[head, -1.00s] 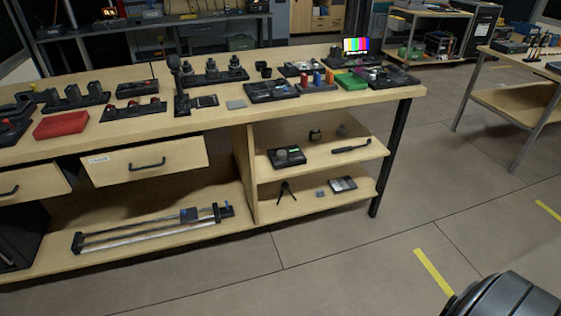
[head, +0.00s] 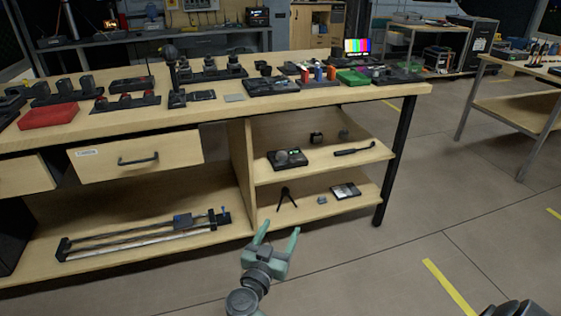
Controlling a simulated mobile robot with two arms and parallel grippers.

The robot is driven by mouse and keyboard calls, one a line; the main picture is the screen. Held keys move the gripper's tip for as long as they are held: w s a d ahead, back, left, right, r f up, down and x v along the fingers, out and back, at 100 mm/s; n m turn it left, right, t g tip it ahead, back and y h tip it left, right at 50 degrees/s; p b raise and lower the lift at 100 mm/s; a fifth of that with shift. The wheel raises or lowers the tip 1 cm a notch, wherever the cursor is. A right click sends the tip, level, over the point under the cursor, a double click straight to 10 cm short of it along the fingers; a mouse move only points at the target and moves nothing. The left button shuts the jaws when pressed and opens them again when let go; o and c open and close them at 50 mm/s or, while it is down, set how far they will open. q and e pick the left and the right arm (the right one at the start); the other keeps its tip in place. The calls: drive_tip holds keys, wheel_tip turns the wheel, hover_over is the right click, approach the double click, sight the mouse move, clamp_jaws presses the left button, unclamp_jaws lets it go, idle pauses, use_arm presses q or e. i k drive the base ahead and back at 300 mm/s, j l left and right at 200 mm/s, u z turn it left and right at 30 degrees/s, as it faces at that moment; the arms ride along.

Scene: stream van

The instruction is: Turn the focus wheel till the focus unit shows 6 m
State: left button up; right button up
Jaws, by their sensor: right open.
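A small black box (head: 289,162) sits on the upper shelf under the workbench. It has a round grey wheel (head: 281,157) on top and a small green-lit display (head: 297,152) beside it, and looks like the focus unit. The reading is too small to make out. My right gripper (head: 280,230) is open and empty, with green fingers pointing up, in front of and below the lower shelf in the picture, well apart from the box.
A black rod-like tool (head: 354,151) and a small dark item (head: 316,138) share the upper shelf. The lower shelf holds a small tripod (head: 287,197) and a flat tray (head: 345,190). The bench top (head: 225,112) above overhangs these shelves. The floor in front is clear.

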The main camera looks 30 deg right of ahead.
sight(282, 155)
drive_tip(key=i+l, duration=1.1)
drive_tip(key=i, duration=0.2)
